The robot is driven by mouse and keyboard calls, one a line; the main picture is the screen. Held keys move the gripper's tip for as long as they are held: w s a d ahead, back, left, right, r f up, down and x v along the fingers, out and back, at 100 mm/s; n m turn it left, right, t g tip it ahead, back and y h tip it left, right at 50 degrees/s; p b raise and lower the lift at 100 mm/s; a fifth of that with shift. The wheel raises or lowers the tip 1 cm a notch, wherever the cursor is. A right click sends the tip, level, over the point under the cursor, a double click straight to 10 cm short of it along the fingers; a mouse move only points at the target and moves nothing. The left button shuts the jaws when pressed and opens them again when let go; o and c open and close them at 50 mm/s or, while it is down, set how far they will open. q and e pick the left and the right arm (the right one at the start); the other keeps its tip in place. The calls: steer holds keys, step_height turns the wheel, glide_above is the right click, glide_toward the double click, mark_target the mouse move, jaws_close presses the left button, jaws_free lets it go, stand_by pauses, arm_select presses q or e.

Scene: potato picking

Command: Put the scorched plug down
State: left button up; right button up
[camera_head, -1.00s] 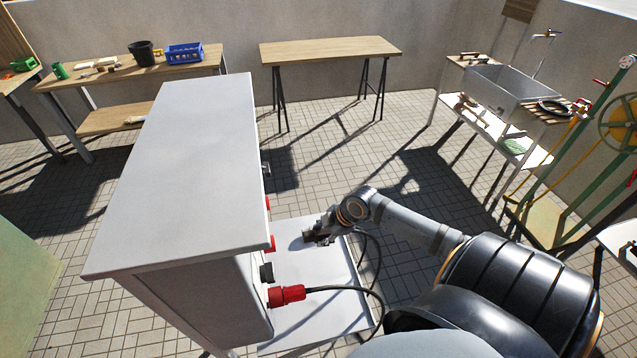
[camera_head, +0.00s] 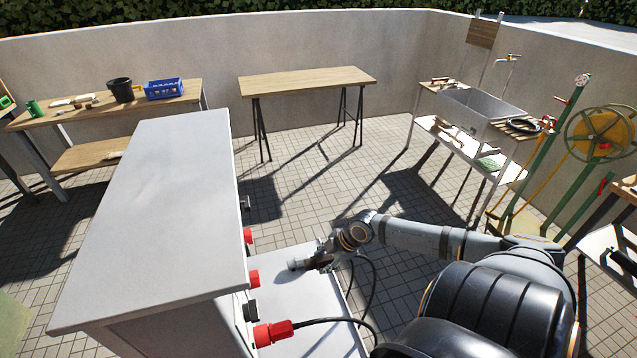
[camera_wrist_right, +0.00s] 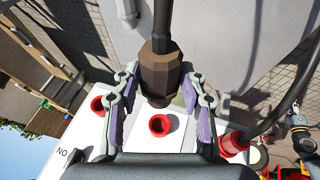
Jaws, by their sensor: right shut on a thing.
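My right gripper (camera_head: 322,259) is shut on the scorched plug (camera_head: 299,264), above the white shelf at the side of the grey cabinet. The plug lies roughly level in the head view, its pale end toward the cabinet and apart from the sockets. In the right wrist view the brown, dark-stained plug body (camera_wrist_right: 160,76) sits between the fingers (camera_wrist_right: 161,98), with a black cable running up from it. Its front end is hard to make out there. My left gripper is not in view.
The grey cabinet (camera_head: 160,190) carries red sockets (camera_head: 253,277) on its side. A red plug (camera_head: 272,332) with a black cable sits in a lower one. The white shelf (camera_head: 300,300) has bare room. A wooden table (camera_head: 305,82) stands empty behind.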

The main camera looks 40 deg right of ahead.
steer(key=shift+a, duration=0.1)
step_height(320, 180, down, 14)
steer(key=b, duration=1.3)
steer(key=shift+w+r+b, duration=0.1)
steer(key=shift+r+b, duration=0.1)
steer(key=shift+b, duration=0.1)
steer(key=shift+r, duration=0.3)
